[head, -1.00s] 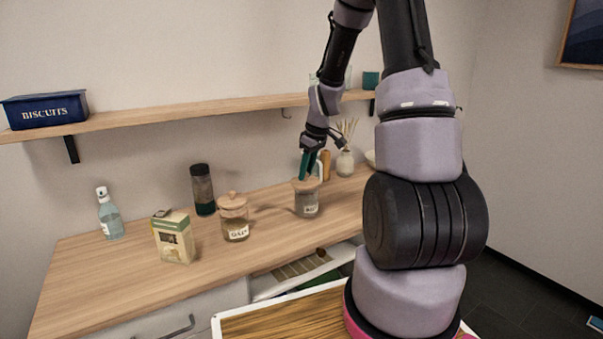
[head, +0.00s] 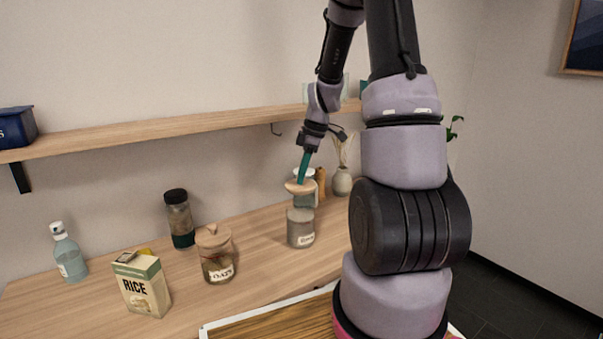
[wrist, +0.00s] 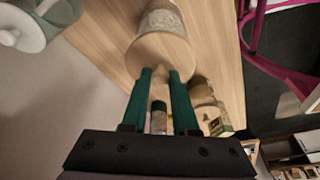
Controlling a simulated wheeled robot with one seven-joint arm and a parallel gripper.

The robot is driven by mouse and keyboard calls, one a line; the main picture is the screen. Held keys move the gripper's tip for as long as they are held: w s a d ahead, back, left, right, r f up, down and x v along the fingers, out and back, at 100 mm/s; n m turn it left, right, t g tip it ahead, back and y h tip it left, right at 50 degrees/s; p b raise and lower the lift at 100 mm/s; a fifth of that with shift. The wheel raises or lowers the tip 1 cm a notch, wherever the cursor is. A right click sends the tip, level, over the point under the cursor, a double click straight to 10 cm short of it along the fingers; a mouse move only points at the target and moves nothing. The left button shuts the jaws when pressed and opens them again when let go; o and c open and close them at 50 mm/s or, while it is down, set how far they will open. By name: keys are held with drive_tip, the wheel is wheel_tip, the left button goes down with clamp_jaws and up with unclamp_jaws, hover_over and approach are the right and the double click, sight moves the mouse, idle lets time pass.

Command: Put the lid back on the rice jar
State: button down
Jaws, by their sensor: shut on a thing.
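My gripper (head: 302,179) points down with green fingers shut on the knob of a round wooden lid (head: 299,188). In the wrist view the fingertips (wrist: 162,75) pinch the knob and the lid's flat top (wrist: 158,58) faces the camera. The lid is slightly tilted in the head view and hangs above a glass jar (head: 300,230), with a gap between them. The jar stands upright and has pale contents and a white label too small to read. Beyond the lid, the jar's side (wrist: 162,20) shows in the wrist view; its mouth is hidden there.
A lidded OATS jar (head: 216,258), a RICE box (head: 142,287), a dark-capped jar (head: 179,218) and a blue bottle (head: 68,255) stand left on the counter. A white-lidded canister (head: 306,197) and a reed vase (head: 342,182) are behind. A shelf (head: 150,127) runs above.

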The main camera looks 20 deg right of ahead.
sight(304, 184)
drive_tip(key=shift+f, duration=2.9)
drive_tip(key=shift+f, duration=0.15)
drive_tip(key=shift+c, duration=0.6)
unclamp_jaws()
drive_tip(key=shift+r, duration=3.55)
